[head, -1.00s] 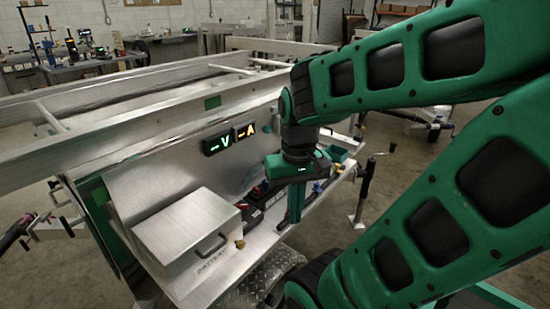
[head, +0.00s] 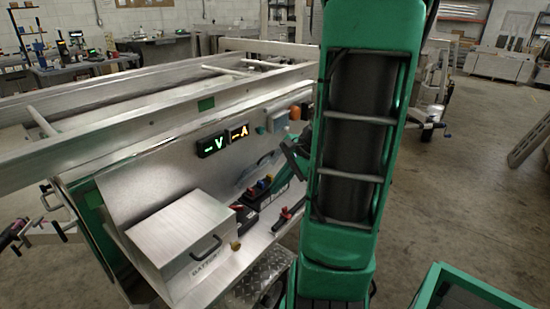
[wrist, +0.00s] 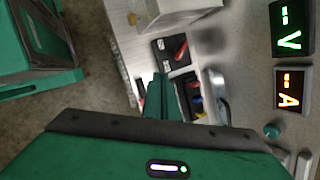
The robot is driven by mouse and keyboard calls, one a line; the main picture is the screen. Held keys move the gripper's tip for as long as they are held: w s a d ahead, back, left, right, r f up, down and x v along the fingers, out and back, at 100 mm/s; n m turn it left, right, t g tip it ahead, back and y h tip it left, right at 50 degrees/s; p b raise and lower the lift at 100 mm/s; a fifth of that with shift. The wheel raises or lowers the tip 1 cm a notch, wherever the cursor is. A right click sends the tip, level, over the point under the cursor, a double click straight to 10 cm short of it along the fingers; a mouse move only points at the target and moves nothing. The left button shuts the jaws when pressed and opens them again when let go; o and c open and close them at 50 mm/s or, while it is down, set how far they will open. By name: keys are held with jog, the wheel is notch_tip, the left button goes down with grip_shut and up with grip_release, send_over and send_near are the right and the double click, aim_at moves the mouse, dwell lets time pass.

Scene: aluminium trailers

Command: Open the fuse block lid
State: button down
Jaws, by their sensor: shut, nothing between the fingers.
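On the trailer's metal shelf, a black block with red, yellow and blue parts (head: 262,190) looks like the fuse block. It also shows in the wrist view (wrist: 194,94), partly hidden by my fingers. I cannot make out its lid clearly; a grey curved piece (wrist: 218,92) lies just right of it in the wrist view. My gripper (wrist: 159,78) is shut and empty, its green fingers in front of the block in the wrist view. I cannot tell whether they touch it. In the head view my arm hides most of the gripper.
A metal battery box (head: 185,235) with a handle stands left on the shelf. A smaller black case with red (head: 243,217) lies between. Lit V and A displays (head: 225,140) sit on the upright panel. A green-framed cart (head: 470,290) is at lower right; open floor lies right.

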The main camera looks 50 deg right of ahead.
jog(key=d+r+m+t+h, duration=0.2)
jog(key=d+m+t, duration=0.5)
jog(key=d+m, duration=0.7)
send_near(261, 166)
jog(key=d+f, duration=0.1)
jog(key=d, duration=0.2)
jog(key=shift+n, duration=0.3)
jog(key=shift+w+r, duration=0.15)
jog(key=shift+w, duration=1)
jog(key=shift+w+r, duration=0.15)
jog(key=shift+w, duration=0.95)
